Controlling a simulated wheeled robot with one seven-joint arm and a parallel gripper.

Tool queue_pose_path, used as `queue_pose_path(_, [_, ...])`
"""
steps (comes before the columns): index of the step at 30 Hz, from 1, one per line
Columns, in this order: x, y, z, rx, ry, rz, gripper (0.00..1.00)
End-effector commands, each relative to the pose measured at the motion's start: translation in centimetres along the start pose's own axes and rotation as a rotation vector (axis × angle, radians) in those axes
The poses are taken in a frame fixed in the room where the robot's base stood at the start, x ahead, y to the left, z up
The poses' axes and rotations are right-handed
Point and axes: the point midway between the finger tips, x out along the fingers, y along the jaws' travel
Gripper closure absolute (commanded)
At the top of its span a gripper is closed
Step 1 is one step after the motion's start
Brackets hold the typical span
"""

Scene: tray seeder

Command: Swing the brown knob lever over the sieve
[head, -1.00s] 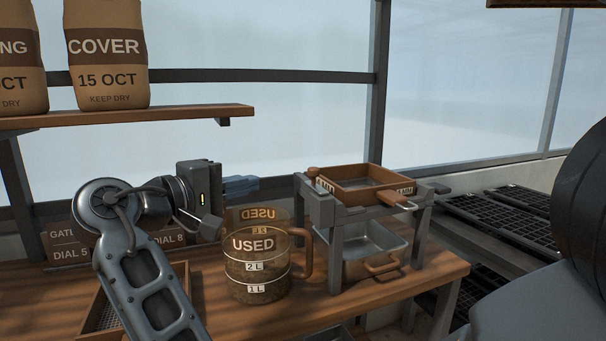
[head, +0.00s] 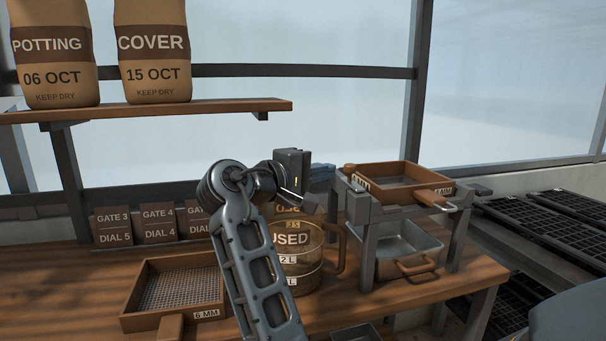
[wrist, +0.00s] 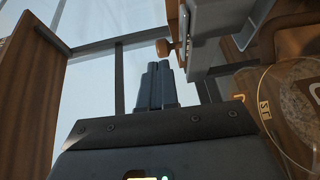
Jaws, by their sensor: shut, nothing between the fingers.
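The sieve is a wooden frame labelled 4 MM (head: 428,193) sitting on top of a grey metal stand (head: 369,240). The brown knob (head: 349,168) shows at the sieve's back left corner, by the stand's grey clamp block. In the wrist view the knob (wrist: 163,47) is just beyond my fingertips, beside the grey block (wrist: 205,45). My gripper (head: 322,172) is shut and empty, left of the knob and apart from it in the head view. Its dark fingers also show in the wrist view (wrist: 157,84). The lever's arm is mostly hidden.
A clear jug marked USED (head: 300,262) stands below my gripper, partly behind my arm. A metal pan (head: 405,240) sits under the sieve. Another sieve marked 6 MM (head: 160,318) lies at left on the bench. A shelf (head: 200,110) holds bags. Black trays (head: 550,225) are at right.

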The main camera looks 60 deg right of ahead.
Motion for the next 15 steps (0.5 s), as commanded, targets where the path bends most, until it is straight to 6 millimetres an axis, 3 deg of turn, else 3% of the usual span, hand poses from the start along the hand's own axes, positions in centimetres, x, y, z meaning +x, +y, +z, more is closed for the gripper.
queue_pose_path(6, [2.9, 0.0, 0.0, 0.0, -0.001, 0.0, 1.0])
queue_pose_path(15, [3.9, 0.0, 0.0, 0.0, 0.0, 0.0, 1.0])
